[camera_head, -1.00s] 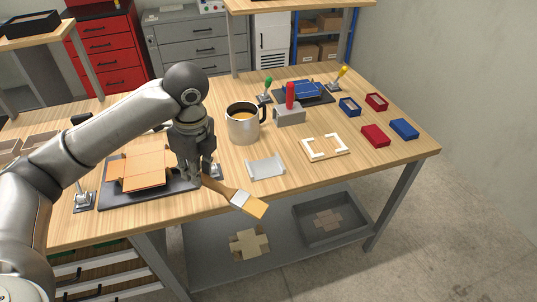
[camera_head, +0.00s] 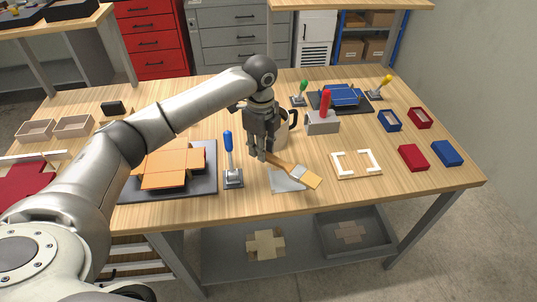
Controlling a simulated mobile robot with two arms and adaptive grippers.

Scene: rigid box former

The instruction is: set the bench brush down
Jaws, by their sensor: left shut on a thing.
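The bench brush (camera_head: 299,174) has a wooden handle, a pale metal band and tan bristles. My left gripper (camera_head: 259,155) is shut on its handle, in front of the metal mug. The brush slants toward the front right, bristles outward. It overlaps a light grey rest (camera_head: 284,185) on the bench and hides much of it. I cannot tell whether the brush touches the rest or hangs above it. My right gripper is not in view.
The mug (camera_head: 281,133) stands partly hidden behind my gripper. A blue-handled clamp (camera_head: 231,160) is left of the rest, beside a dark plate (camera_head: 203,187) with orange board. A cream-cornered frame (camera_head: 356,164) lies to the right. Bare wood (camera_head: 330,200) shows in front.

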